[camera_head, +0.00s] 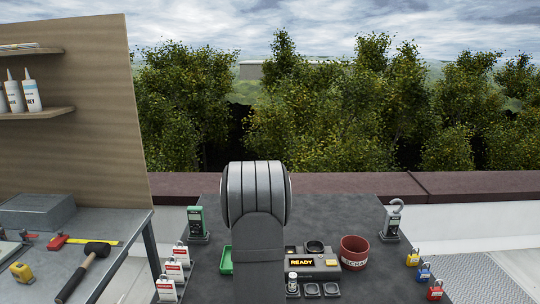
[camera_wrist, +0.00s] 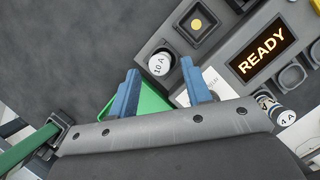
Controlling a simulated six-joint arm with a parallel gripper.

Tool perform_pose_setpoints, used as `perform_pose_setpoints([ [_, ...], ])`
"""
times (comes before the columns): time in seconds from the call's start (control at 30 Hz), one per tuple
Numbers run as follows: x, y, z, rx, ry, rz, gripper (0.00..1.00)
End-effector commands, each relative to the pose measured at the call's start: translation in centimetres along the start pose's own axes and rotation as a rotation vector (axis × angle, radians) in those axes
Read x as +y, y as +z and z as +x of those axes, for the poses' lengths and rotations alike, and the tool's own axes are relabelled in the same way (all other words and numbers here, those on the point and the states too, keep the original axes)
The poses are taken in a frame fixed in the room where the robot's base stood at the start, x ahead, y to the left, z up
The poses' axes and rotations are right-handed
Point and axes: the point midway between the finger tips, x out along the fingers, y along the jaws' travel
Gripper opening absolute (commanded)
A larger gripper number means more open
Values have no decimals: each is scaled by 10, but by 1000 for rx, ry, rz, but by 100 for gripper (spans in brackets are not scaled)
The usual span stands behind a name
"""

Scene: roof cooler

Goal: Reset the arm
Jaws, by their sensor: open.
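My gripper (camera_wrist: 158,72) shows in the wrist view as two blue fingers, apart, with nothing held between them. It hangs over the table beside a grey console (camera_wrist: 170,28). A round white-topped piece marked 10 A (camera_wrist: 160,64) sits in the console's corner, just beyond the fingertips. A green tray (camera_wrist: 148,103) lies partly hidden behind the fingers. It also shows in the head view (camera_head: 225,261), left of my arm. The console's display (camera_head: 302,262) reads READY. In the head view my arm stands over the table's middle and hides the gripper.
A red cup (camera_head: 354,252) stands right of the console. Padlocks line both table edges, such as a yellow one (camera_head: 412,258). A side bench (camera_head: 100,222) holds a hammer (camera_head: 82,272). The table's back is clear.

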Motion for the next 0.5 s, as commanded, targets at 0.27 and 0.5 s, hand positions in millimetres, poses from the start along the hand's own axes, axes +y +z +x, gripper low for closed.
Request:
perform_pose_setpoints([
  [0.27,0,0,-57,-1,1,-1,45],
  [0.5,-1,-2,-56,5,-5,-1,45],
])
